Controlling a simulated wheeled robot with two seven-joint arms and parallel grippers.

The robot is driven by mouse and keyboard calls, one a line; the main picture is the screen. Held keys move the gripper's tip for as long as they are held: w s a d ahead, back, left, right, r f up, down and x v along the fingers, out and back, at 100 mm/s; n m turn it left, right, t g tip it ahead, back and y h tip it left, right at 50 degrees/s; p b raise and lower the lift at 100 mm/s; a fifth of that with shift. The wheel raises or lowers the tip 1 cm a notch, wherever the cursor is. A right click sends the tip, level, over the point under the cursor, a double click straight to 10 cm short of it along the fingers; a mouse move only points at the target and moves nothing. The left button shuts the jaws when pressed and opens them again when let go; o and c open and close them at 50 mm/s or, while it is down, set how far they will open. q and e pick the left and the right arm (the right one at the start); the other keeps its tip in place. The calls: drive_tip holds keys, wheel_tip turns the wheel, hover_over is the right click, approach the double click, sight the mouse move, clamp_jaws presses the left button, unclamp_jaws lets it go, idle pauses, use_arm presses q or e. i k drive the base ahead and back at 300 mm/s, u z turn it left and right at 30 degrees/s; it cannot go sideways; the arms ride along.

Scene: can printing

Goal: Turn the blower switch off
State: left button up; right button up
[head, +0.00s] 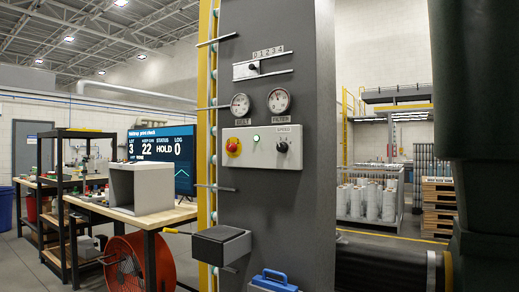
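No switch labelled for the blower can be made out. A red drum fan (130,262), which looks like a blower, stands on the floor under the workbench at lower left; whether it is running cannot be told. Above are two round gauges (260,104) and a small plate with a black knob (253,68) under digits. Neither of my grippers is in view.
A dark box (221,246) juts from the column's lower left, with a blue-handled item (274,281) below. Thin rods stick out along the yellow edge. A workbench (150,218) with a screen (162,158) stands left. A dark green mass (475,130) blocks the right side.

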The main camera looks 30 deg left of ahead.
sight(232, 147)
drive_tip(key=u, duration=1.3)
